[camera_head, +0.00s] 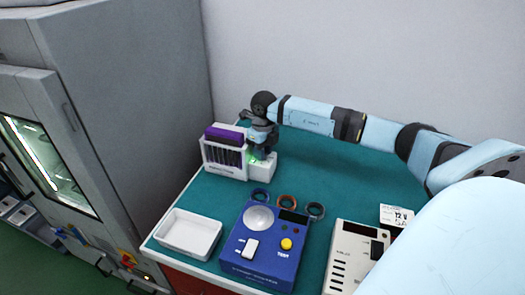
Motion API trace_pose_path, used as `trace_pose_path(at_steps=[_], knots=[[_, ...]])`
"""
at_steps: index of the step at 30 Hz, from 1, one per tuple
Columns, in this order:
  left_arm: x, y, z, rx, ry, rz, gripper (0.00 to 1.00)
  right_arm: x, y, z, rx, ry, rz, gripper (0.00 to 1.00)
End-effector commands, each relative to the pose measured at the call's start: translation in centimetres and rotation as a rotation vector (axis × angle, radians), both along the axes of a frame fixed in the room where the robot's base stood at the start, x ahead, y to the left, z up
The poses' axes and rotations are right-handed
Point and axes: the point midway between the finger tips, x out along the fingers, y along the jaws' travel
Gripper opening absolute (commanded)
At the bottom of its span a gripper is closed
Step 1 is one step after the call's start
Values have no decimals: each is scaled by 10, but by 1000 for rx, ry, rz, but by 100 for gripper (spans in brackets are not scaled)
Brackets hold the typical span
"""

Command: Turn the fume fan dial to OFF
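The fume fan unit (226,160) is a white slotted box with a purple top, standing at the back left of the green bench. A low white block (263,170) with a green glow joins its right side. My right gripper (262,154) points down at this block, right at the glow. The fume fan dial itself is hidden or too small to make out beneath my gripper. I cannot tell whether the fingers touch or grip it. My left gripper is not in view.
A white tray (170,249) lies at the bench's front left. A blue tester (243,266) with a yellow button and a white panel device (340,275) stand at the front. A grey cabinet (130,70) stands left.

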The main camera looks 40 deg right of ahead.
Motion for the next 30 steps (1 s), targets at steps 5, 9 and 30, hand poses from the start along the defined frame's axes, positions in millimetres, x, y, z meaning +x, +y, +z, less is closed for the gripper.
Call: trace_pose_path(at_steps=[5, 9, 30], knots=[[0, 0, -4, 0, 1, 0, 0, 0, 0, -1, -1, -1, 44, 5], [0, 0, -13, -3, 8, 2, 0, 1, 0, -2, -2, -1, 194, 5], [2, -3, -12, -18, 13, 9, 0, 0, 1, 1, 0, 0, 407, 39]])
